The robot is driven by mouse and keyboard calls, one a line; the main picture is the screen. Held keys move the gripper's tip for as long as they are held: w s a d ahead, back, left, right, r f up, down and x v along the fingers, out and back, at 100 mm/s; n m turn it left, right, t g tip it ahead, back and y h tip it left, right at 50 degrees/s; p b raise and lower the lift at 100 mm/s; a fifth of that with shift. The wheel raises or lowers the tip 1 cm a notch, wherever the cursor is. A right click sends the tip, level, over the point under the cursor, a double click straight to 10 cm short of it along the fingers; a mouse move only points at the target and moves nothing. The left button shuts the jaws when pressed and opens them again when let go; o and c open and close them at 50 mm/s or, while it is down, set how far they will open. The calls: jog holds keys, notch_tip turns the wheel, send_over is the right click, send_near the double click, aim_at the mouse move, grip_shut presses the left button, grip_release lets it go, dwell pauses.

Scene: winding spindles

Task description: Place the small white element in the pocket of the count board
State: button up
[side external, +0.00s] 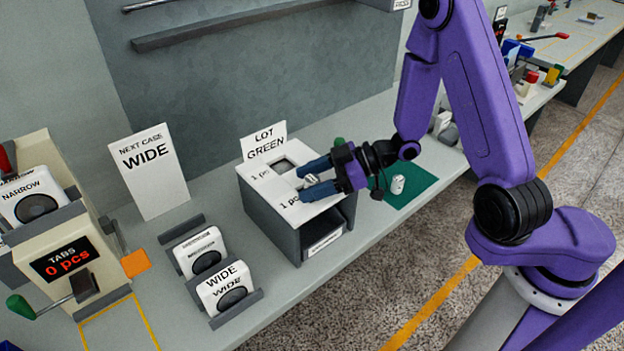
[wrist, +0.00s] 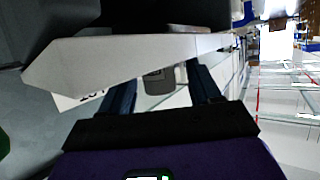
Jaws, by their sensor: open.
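The count board (side external: 268,183) is the white top of a grey box, marked "1 pc", with a dark square pocket (side external: 284,165) near its back. My gripper (side external: 303,182) is over the board's right part, its blue fingers spread apart. A small white element (side external: 312,180) shows between the fingers, at or just above the board; I cannot tell whether it touches the board or sits in a pocket. In the wrist view the open fingers (wrist: 160,88) flank a dark grey rounded patch and a pale piece. A large pale plate hides much behind them.
A "LOT GREEN" card (side external: 264,139) stands behind the box. A green mat (side external: 412,188) with a white piece (side external: 398,184) lies to the right. WIDE-marked cases (side external: 228,287) stand in front left, beside the TABS counter (side external: 64,260) reading 0 pcs.

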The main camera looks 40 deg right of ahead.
jog(key=shift+r, duration=0.2)
jog(key=v, duration=1.2)
jog(key=shift+w, duration=0.1)
